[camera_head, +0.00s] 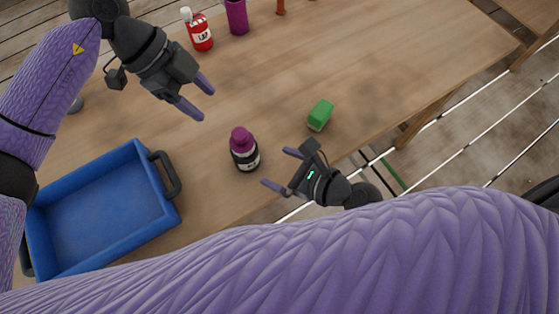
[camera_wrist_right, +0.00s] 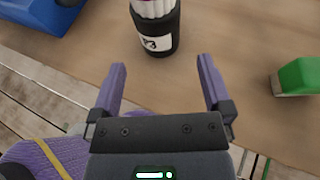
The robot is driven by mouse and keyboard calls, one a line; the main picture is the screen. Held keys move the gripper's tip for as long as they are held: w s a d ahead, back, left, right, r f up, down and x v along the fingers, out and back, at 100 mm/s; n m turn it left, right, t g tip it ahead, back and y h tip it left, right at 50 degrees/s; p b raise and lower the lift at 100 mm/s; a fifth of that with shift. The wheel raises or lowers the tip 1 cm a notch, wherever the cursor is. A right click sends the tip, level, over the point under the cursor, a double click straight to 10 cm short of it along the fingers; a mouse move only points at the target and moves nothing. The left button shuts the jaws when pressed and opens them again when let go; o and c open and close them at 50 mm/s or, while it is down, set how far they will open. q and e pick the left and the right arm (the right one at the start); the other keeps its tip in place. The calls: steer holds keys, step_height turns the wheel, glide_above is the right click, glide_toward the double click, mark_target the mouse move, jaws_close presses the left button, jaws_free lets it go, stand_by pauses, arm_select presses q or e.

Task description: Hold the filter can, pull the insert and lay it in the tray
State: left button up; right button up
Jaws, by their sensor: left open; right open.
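The filter can (camera_head: 244,159) is dark with a white label and stands upright on the table. The purple insert (camera_head: 240,138) sits in its top. The can also shows in the right wrist view (camera_wrist_right: 160,35), beyond the fingertips. My right gripper (camera_head: 277,168) is open beside the can, at its right, with its fingers pointing toward it and not touching it. My left gripper (camera_head: 204,102) is open and empty, above the table up and left of the can. The blue tray (camera_head: 153,209) lies at the lower left and is empty where visible.
A green block (camera_head: 320,114) sits right of the can, near the table edge. A red bottle (camera_head: 199,31) and a purple cup (camera_head: 237,16) stand at the back. The wooden table (camera_head: 370,60) is clear at upper right. My right arm covers the lower part of the head view.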

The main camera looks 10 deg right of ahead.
mark_target(245, 153)
steer(key=x, duration=1)
steer(key=shift+a+r, duration=0.15)
steer(key=shift+c, duration=0.3)
steer(key=c, duration=1)
steer(key=shift+c, duration=0.2)
